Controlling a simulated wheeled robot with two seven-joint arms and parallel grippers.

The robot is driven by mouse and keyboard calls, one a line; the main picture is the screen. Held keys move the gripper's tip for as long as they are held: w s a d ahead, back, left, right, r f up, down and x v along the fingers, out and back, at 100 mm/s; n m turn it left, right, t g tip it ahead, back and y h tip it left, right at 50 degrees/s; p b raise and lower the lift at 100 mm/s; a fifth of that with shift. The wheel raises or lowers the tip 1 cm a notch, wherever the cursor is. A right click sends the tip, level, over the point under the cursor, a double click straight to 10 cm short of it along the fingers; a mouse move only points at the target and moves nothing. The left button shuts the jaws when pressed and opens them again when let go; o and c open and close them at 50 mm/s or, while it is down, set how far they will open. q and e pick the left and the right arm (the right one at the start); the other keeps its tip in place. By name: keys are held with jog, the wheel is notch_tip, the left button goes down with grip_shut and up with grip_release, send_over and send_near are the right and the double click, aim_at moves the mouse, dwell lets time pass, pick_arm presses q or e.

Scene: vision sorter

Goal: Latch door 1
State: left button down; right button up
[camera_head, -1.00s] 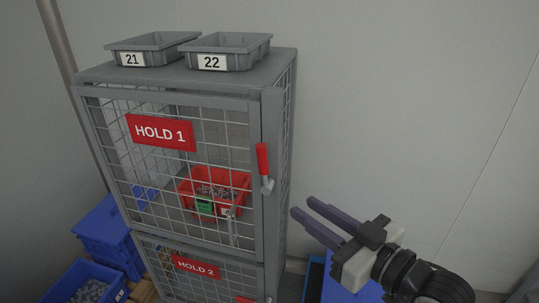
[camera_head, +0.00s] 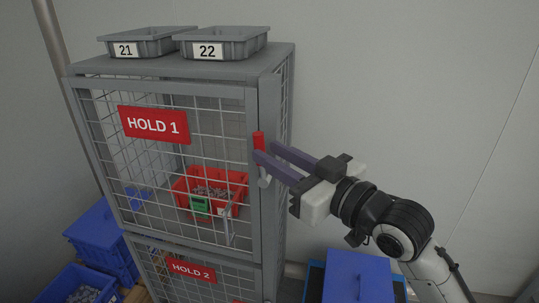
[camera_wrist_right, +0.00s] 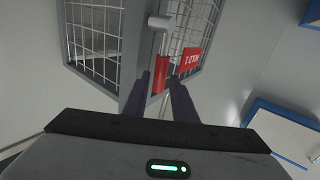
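Door 1 is the upper mesh door (camera_head: 228,92) of a grey cage cabinet and bears a red HOLD 1 sign (camera_head: 154,124). It looks closed against its frame. Its latch handle (camera_head: 258,138) has an upright red grip above a grey metal end, on the right-hand post. My right gripper (camera_head: 265,151) is open, with its two fingers on either side of the red grip. In the right wrist view, the red grip (camera_wrist_right: 161,72) shows between the fingertips (camera_wrist_right: 160,84); I cannot tell whether they touch it. My left gripper is out of view.
A red bin (camera_head: 180,186) of small parts stands inside behind door 1. Grey trays 21 (camera_head: 152,41) and 22 (camera_head: 232,41) sit on top. Door 2, with a HOLD 2 sign (camera_head: 192,268), is below. Blue crates (camera_head: 103,240) stand at lower left. A blue box (camera_head: 358,278) is below my right arm.

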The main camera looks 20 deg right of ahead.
jog(key=shift+w+a, duration=0.3)
jog(key=shift+w, duration=0.35)
grip_shut()
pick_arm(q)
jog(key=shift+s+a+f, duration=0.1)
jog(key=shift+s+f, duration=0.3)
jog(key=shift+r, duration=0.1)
pick_arm(e)
jog(key=shift+w, duration=0.1)
